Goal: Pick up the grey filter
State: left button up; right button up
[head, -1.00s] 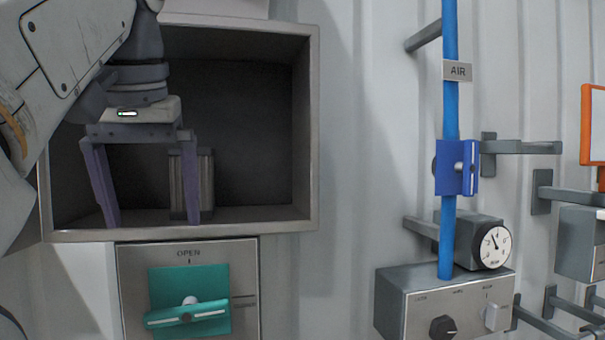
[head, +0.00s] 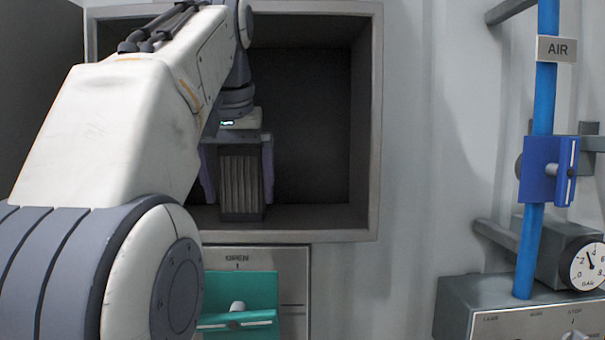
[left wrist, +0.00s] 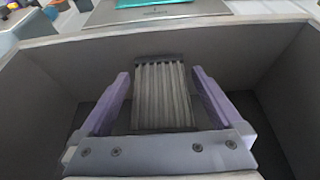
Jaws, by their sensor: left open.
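The grey filter (head: 240,188) is a pleated block standing upright on the floor of an open box in the wall. My left gripper (head: 237,192) is inside the box, open, with one purple finger on each side of the filter. The left wrist view shows the filter (left wrist: 162,96) between the two open fingers (left wrist: 160,77), with a small gap visible on each side. The gripper's crossbar hides part of the filter's near end there. My right gripper is not in view.
The grey box (head: 368,150) has walls around the filter, with free room to its right. Below it is a panel with a teal handle (head: 238,305). To the right are a blue air pipe (head: 543,100) with a blue valve (head: 547,170) and a gauge (head: 588,265).

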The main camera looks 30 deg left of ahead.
aim_at(243, 186)
pick_arm(q)
jog(key=w+a, duration=0.1)
jog(key=w+p, duration=0.1)
jog(key=shift+w+a+r+p, duration=0.2)
jog(key=shift+w+a+p, duration=0.1)
jog(key=shift+w+a, duration=0.1)
jog(key=shift+f, duration=0.5)
jog(key=shift+w+f, duration=0.1)
jog(key=shift+f, duration=0.15)
jog(key=c, duration=1.2)
jog(key=shift+r, duration=0.3)
